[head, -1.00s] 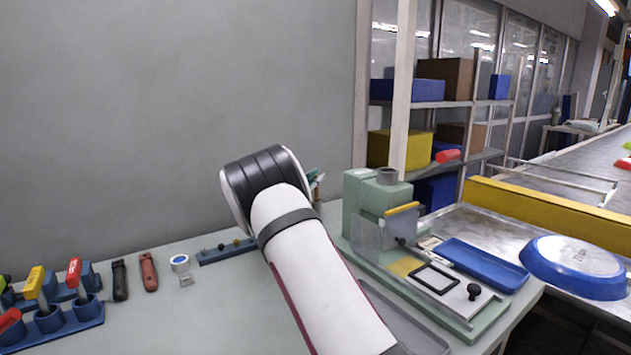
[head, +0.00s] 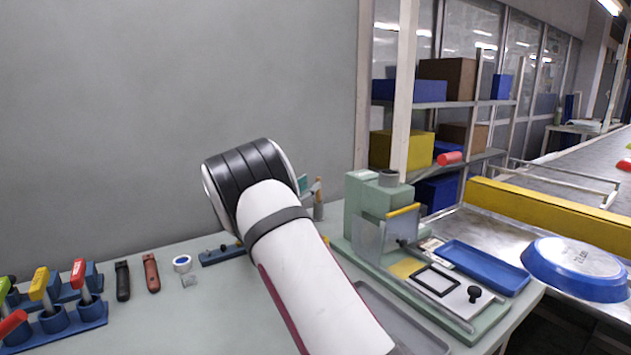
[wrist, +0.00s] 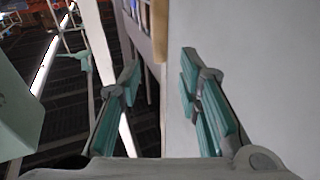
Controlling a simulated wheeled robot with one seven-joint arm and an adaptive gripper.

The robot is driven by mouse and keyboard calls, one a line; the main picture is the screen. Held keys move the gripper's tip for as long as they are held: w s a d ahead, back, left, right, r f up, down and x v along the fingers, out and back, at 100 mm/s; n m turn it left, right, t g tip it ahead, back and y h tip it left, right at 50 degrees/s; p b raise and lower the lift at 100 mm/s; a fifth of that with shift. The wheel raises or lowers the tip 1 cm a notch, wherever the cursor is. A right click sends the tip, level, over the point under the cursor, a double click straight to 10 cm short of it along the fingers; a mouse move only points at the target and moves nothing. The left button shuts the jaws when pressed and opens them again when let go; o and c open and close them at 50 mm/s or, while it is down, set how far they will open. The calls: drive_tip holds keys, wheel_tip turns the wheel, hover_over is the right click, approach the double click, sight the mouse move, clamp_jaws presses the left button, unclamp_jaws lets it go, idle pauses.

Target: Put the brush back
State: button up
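A slim tan-handled item (head: 318,187), possibly the brush, stands in a small grey cup (head: 319,211) at the back of the table, just right of my wrist in the head view. Its lower part is hidden in the cup, so I cannot be sure what it is. My gripper (wrist: 158,95) shows in the wrist view with its two teal-padded fingers spread apart and nothing between them. In the head view my arm hides most of the gripper; a bit of teal shows beside the tan item. Whether they touch cannot be told.
Blue holders (head: 85,322) with colored-handled tools stand at left, beside a black tool (head: 122,281), a red-brown tool (head: 151,273) and a tape roll (head: 182,263). A green press (head: 374,213), blue tray (head: 484,267) and blue pan (head: 574,268) are at right.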

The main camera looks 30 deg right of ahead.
drive_tip(key=s+a+r+n+t+y, duration=0.2)
drive_tip(key=a+r+n+t+y, duration=0.15)
drive_tip(key=a+y, duration=0.35)
drive_tip(key=s+a+r+n+t+y, duration=0.2)
drive_tip(key=a+r+y, duration=0.25)
drive_tip(key=a, duration=0.45)
drive_tip(key=s+a+n+g+y, duration=0.4)
drive_tip(key=s+a+y, duration=0.5)
drive_tip(key=s, duration=0.6)
drive_tip(key=s+f+n+g+h, duration=0.1)
drive_tip(key=s+f+g, duration=0.1)
drive_tip(key=s, duration=1.1)
drive_tip(key=s+f+n+g, duration=0.1)
drive_tip(key=s+f+g, duration=0.2)
drive_tip(key=s, duration=1)
drive_tip(key=s+f+n+g+h, duration=0.1)
drive_tip(key=s+f+g, duration=0.2)
drive_tip(key=s, duration=1)
drive_tip(key=shift+s+n+h+p, duration=0.2)
drive_tip(key=shift+n+h+p, duration=0.15)
drive_tip(key=shift+f, duration=0.1)
